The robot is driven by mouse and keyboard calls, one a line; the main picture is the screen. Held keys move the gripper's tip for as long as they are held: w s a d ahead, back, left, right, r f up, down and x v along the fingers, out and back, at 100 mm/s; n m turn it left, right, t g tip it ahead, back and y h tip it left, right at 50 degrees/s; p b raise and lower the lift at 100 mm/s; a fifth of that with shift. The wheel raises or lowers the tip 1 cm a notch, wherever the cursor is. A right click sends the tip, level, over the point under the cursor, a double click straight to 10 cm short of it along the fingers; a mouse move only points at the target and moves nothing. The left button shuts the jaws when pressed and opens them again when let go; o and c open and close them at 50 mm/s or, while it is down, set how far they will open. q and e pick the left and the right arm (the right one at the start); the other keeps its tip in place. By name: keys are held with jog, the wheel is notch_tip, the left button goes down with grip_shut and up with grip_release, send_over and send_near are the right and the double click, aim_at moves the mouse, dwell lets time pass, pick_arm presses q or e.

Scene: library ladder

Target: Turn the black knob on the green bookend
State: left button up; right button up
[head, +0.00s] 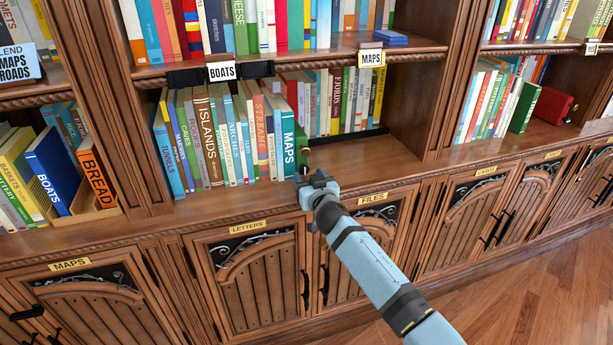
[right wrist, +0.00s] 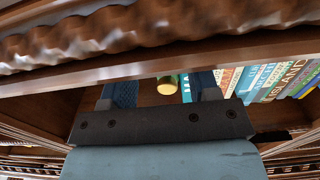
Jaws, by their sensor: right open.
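The green bookend (head: 302,143) stands on the middle shelf at the right end of a row of books, beside the green MAPS book (head: 288,145). A small knob with a brass-coloured round end (right wrist: 167,85) shows in the right wrist view; its side looks dark green or black. My right gripper (head: 312,178) is at the shelf's front edge, just below and in front of the bookend. In the right wrist view its two blue fingers (right wrist: 165,92) are apart, with the knob showing in the gap beyond them. I cannot tell any contact. My left gripper is out of view.
The shelf board (head: 350,155) right of the bookend is bare, with a second row of books (head: 345,100) behind it. A carved shelf edge (right wrist: 150,40) crosses close in the right wrist view. Cabinet doors (head: 250,280) lie below.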

jog(key=shift+x, duration=1.35)
jog(key=c, duration=0.9)
jog(key=shift+n+b, duration=0.3)
jog(key=shift+n, duration=0.4)
jog(key=o, duration=0.9)
jog(key=shift+s, duration=0.1)
jog(key=p+v, duration=0.2)
jog(key=v, duration=1.1)
jog(key=shift+s+d+p, duration=0.15)
jog(key=shift+s+p, duration=0.15)
